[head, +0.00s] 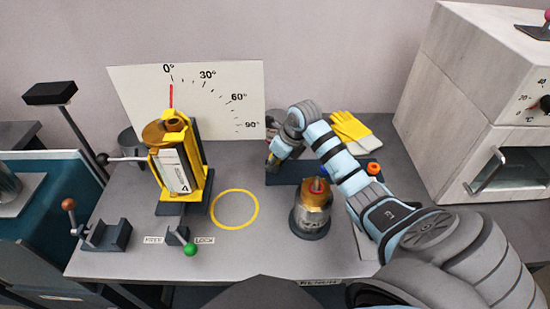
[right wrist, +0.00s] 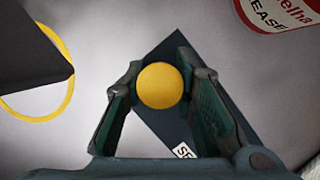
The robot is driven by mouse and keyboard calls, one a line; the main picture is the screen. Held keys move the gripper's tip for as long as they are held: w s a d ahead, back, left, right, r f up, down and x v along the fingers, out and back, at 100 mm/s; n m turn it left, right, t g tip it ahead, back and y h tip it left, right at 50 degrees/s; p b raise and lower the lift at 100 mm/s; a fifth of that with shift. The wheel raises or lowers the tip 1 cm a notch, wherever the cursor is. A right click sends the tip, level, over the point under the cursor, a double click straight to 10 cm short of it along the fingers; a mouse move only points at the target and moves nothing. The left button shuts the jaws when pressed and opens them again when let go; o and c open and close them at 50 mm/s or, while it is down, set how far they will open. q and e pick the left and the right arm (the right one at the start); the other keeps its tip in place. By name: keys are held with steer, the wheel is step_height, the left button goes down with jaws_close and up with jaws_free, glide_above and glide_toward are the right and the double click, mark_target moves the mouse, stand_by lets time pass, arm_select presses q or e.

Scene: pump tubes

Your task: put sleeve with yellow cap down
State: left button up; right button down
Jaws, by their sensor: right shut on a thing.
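The sleeve shows by its round yellow cap (right wrist: 160,86) in the right wrist view, seen end-on between the two fingers. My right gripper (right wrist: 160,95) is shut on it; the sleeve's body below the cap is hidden. In the head view my right gripper (head: 273,158) is at the back of the table, over the left end of a dark blue tray (head: 285,178). A small yellow spot there may be the cap. The tray also lies under the cap in the right wrist view, with a partly hidden white label. I cannot tell whether the sleeve touches it. My left gripper is not in view.
A yellow fixture (head: 178,160) with a cylinder stands left, before an angle dial (head: 215,95). A yellow ring (head: 235,191) marks an empty spot on the table. A metal pot (head: 312,220) stands right of it. Yellow gloves (head: 352,130) lie behind my arm. A grease can (right wrist: 282,12) is near the gripper.

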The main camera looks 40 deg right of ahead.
steer(key=shift+s, duration=0.1)
steer(key=shift+f, duration=0.2)
steer(key=c, duration=1.3)
jaws_free()
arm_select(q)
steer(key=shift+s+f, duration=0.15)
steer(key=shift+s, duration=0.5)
arm_select(e)
steer(key=shift+r, duration=0.2)
arm_select(q)
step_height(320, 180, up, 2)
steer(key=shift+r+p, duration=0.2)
steer(key=shift+p, duration=0.9)
arm_select(e)
steer(key=v, duration=1.2)
